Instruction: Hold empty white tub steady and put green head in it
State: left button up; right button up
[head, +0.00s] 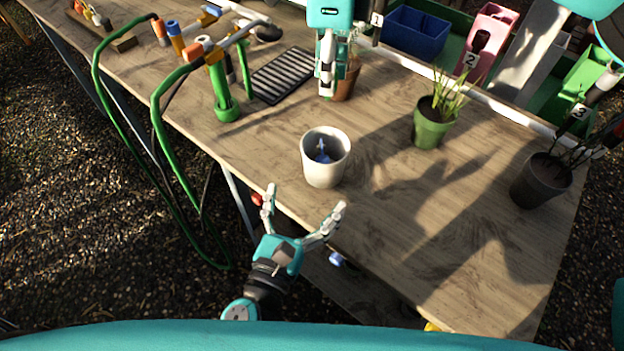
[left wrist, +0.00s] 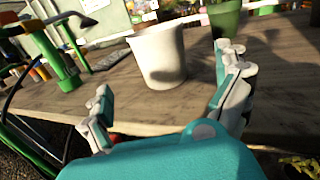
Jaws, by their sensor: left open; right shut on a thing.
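The white tub (head: 312,170) stands upright near the table's front edge, with a small blue-grey shape inside. It also shows in the left wrist view (left wrist: 158,60). My left gripper (head: 305,199) is open and empty, its fingers spread just in front of and below the tub, apart from it. My right gripper (head: 327,92) is shut behind the tub, at the left side of a terracotta pot (head: 348,83); its fingers hide part of the pot and its grip appears to be on it. A green upright piece with a flared lower end (head: 221,88) stands left of the tub; I cannot tell whether it is the green head.
A green potted plant (head: 432,128) and a dark pot (head: 541,181) stand to the right. A black slotted tray (head: 289,75) lies behind left. Green hoses (head: 160,100) hang over the left edge. Numbered bins (head: 415,35) line the back. The right front table is clear.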

aim_at(326, 156)
pick_arm(q)
jog(key=x, duration=1.1)
jog(key=shift+w, duration=0.2)
jog(key=shift+c, duration=0.3)
jog(key=c, duration=1.1)
